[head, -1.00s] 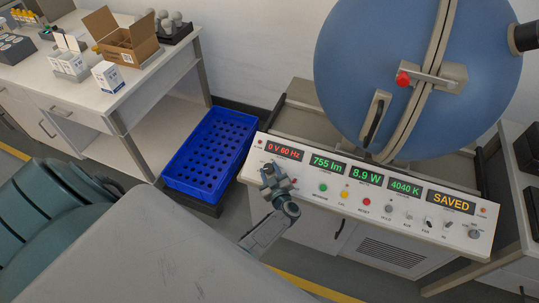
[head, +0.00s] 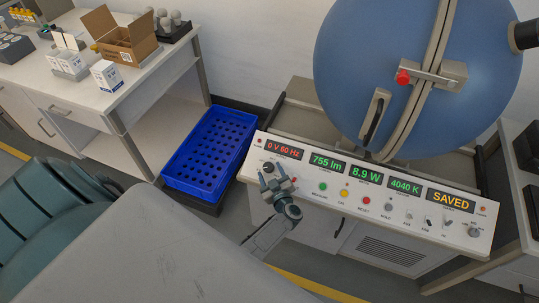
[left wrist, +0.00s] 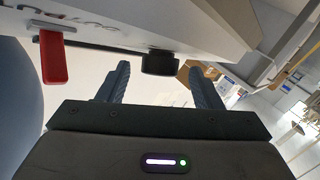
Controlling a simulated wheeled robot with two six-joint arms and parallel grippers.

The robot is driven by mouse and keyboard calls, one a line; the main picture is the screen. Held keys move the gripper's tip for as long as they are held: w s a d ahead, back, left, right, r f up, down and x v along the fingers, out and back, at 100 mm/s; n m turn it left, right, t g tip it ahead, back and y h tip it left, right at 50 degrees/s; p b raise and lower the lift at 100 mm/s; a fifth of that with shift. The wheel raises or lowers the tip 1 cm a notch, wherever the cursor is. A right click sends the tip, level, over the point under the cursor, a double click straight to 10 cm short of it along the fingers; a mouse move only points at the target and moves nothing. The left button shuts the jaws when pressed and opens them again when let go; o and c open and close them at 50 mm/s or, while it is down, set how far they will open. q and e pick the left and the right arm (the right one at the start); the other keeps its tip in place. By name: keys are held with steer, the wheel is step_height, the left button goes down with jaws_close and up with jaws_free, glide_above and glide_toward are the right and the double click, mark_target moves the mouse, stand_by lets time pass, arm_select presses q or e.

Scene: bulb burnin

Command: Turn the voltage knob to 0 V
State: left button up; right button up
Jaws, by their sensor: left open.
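The control panel (head: 330,193) slopes below the big blue sphere. Its voltage display (head: 284,149) reads "0 V 60 Hz" in red. The dark voltage knob (head: 268,166) is at the panel's left end below that display, partly hidden by my gripper. In the left wrist view the black knob (left wrist: 160,63) stands out from the pale panel face, just beyond and between the fingertips. My left gripper (head: 273,181) is open at the panel's left end, with visible gaps between its fingers (left wrist: 160,80) and the knob. My right gripper is not in view.
Green, yellow and red buttons and several small switches line the panel to the right; other displays read 755 lm, 8.9 W, 4040 K and SAVED. A red lever (left wrist: 53,58) shows in the left wrist view. A blue crate (head: 210,153) stands left of the panel.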

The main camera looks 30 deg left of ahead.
arm_select(q)
steer(key=b+v, duration=0.1)
steer(key=v, duration=0.8)
steer(key=shift+d+f, duration=0.1)
steer(key=shift+d, duration=0.05)
steer(key=s+d+f+m+h, duration=0.1)
steer(key=s+f+m+h, duration=0.35)
steer(key=f, duration=0.35)
steer(key=s+d+f+m+h+b, duration=0.1)
steer(key=s+f+m+h, duration=0.2)
steer(key=s+f, duration=0.35)
steer(key=s+d+f+m+h, duration=0.1)
steer(key=s+f+m+h, duration=0.25)
steer(key=f, duration=0.65)
steer(key=s+a+f+m+g, duration=0.1)
steer(key=s+a+f+g, duration=0.1)
steer(key=s, duration=0.7)
steer(key=s+a+f+m+g, duration=0.1)
steer(key=s+a+f+g, duration=0.2)
steer(key=s+f, duration=0.3)
steer(key=s+a+f+m+g+h, duration=0.1)
steer(key=s+f+g, duration=0.3)
steer(key=s, duration=0.9)
steer(key=shift+a+m+b, duration=0.4)
steer(key=shift+a+m, duration=0.1)
steer(key=shift+a, duration=0.25)
steer(key=shift+f, duration=0.15)
